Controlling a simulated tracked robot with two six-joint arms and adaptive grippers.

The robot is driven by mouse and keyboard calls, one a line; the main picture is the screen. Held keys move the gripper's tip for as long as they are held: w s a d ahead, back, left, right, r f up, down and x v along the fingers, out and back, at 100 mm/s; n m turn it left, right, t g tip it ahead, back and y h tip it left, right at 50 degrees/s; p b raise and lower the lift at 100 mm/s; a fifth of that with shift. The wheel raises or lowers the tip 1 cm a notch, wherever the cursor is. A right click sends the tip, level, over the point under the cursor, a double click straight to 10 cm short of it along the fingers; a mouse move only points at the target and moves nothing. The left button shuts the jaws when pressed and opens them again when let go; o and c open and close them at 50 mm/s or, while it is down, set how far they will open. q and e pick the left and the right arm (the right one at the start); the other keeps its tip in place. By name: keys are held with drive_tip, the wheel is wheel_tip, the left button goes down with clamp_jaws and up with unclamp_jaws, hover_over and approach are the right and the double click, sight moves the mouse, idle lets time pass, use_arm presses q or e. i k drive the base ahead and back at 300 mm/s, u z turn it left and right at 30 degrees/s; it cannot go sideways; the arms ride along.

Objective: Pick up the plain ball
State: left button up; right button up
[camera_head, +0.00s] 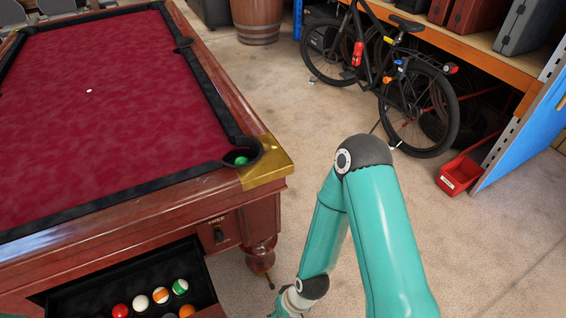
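A dark open tray (82,299) under the pool table's near end holds several balls. Among them are a plain red ball (121,310), a mostly white ball (140,302), an orange-and-white striped ball (160,295) and a green-and-white striped ball (180,287). An orange ball (187,311) is cut off by the bottom edge. A green ball (240,160) sits in the near right corner pocket; I cannot tell whether it is plain. My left gripper is not in view.
The pool table (110,110) with red cloth fills the left; a small white spot lies on it. A table leg (262,252) stands beside my arm. A bicycle (400,80), red bin (459,175) and shelf are behind. The concrete floor at right is clear.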

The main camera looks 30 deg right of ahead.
sight(239, 160)
drive_tip(key=z, duration=0.5)
drive_tip(key=k, duration=0.95)
drive_tip(key=z, duration=0.45)
drive_tip(key=i, duration=1.35)
drive_tip(key=u, duration=0.1)
